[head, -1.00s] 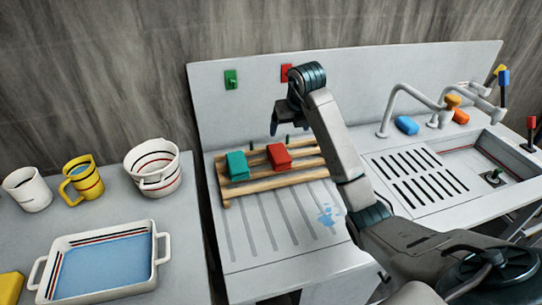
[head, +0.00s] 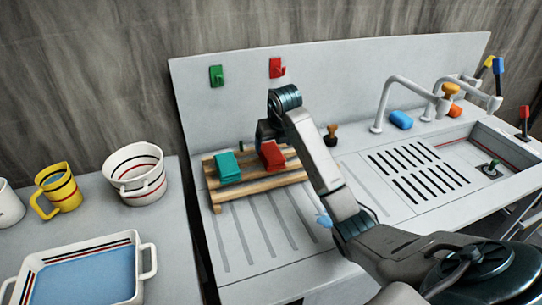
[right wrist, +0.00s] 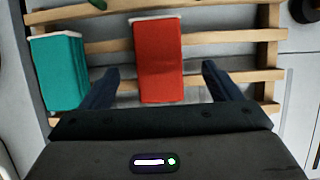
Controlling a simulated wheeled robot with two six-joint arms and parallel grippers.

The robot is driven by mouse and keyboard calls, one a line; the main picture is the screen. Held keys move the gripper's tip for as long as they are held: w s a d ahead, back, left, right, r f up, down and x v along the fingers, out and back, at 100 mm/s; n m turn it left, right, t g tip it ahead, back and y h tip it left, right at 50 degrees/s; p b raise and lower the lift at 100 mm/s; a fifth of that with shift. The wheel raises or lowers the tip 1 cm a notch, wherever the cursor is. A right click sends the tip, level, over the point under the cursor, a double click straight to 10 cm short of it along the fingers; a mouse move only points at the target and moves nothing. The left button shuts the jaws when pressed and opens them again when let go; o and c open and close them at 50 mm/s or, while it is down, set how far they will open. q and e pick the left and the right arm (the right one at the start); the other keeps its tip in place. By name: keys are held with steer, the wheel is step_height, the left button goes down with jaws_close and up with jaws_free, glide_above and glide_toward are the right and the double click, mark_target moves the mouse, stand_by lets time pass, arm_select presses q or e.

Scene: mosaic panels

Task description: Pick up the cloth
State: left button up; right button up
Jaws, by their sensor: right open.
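A red folded cloth (head: 272,157) lies on a wooden slatted rack (head: 259,187), and a teal folded cloth (head: 228,168) lies to its left. My right gripper (head: 264,137) is open just above the red cloth and partly hides it. In the right wrist view the red cloth (right wrist: 158,62) sits between the two spread fingers of my right gripper (right wrist: 160,72), with a gap on each side. The teal cloth (right wrist: 59,72) is outside the left finger. My left gripper is not in view.
A green hook (head: 216,76) and a red hook (head: 276,68) are on the back panel. A wooden-handled stopper (head: 331,135) stands right of the rack. A faucet (head: 381,105) and sink are at the right. Cups and a water-filled tray (head: 142,262) are at the left.

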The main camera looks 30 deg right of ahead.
mark_target(271, 152)
steer(key=p+x, duration=0.2)
steer(key=x, duration=0.2)
steer(key=shift+w+a+f, duration=0.1)
steer(key=shift+f, duration=0.15)
steer(key=shift+w+f, duration=0.1)
steer(key=shift+f, duration=0.3)
steer(key=shift+f, duration=0.25)
steer(key=c, duration=1)
steer(key=shift+r, duration=0.15)
steer(key=shift+c, duration=0.2)
